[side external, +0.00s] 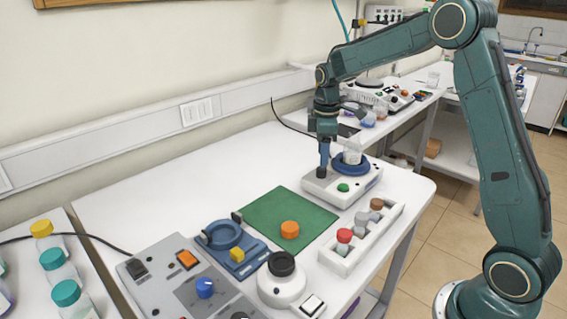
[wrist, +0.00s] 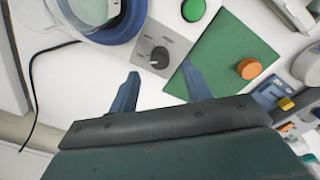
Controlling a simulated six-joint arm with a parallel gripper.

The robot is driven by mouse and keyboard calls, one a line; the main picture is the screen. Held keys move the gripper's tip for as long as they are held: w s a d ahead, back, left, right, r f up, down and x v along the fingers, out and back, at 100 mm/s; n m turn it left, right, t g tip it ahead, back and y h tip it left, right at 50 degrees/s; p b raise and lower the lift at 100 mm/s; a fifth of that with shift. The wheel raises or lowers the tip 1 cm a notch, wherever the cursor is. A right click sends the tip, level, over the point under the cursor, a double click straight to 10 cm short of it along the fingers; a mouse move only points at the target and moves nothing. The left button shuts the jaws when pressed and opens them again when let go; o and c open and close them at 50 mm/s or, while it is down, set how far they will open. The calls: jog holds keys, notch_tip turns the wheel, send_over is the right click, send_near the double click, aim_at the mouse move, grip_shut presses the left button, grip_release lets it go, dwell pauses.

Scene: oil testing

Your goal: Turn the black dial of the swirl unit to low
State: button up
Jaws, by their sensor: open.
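The swirl unit (side external: 318,188) is a pale box with a blue ring, a clear vessel and a green button (side external: 343,187). In the wrist view its black dial (wrist: 160,57) sits on a grey panel with small labels, too small to read. A light mark shows on the dial, but its setting is unclear. My gripper (wrist: 160,69) is open, its two blue fingers spread either side of the dial's place in the wrist view. In the side view my gripper (side external: 322,168) points down over the unit's left part; whether it touches the dial I cannot tell.
The blue ring (wrist: 127,22) and clear vessel stand close beside the dial. A green mat (side external: 268,208) with an orange cap (side external: 290,229) lies in front. A white rack (side external: 340,264) with capped bottles stands at the right. A black cable runs behind the unit.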

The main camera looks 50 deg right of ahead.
aim_at(321, 172)
jog(key=shift+d+f, duration=0.1)
jog(key=shift+f, duration=2.35)
jog(key=c, duration=1)
